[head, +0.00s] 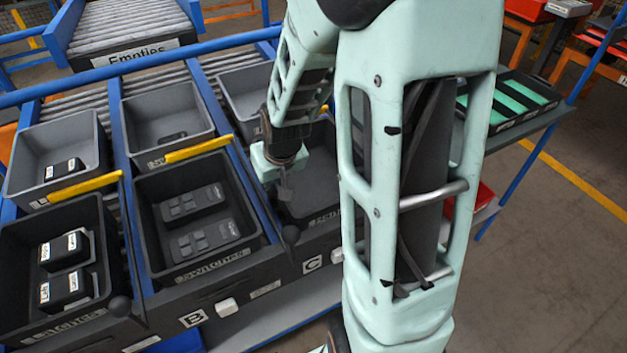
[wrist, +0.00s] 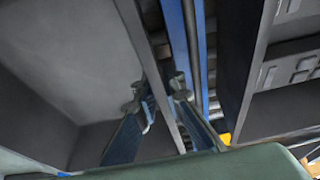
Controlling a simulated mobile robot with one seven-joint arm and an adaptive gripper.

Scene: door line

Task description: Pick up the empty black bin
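The empty black bin (head: 312,187) stands at the front of lane C in the head view, partly hidden by my arm. The part of its inside that shows is bare. In the wrist view its plain grey inner wall (wrist: 65,60) fills the left side. My gripper (head: 285,192) is at the bin's left wall. In the wrist view, my gripper (wrist: 162,92) has one finger on each side of this wall, with the tips close against it. It appears shut on the wall. The bin still sits in its lane.
A black bin of switches (head: 200,220) stands just left, past a blue rail. A black bin of latches (head: 65,265) is farther left. Grey bins (head: 245,95) stand behind. An "Empties" conveyor (head: 125,30) is at the back left. A rack with green strips (head: 505,105) is right.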

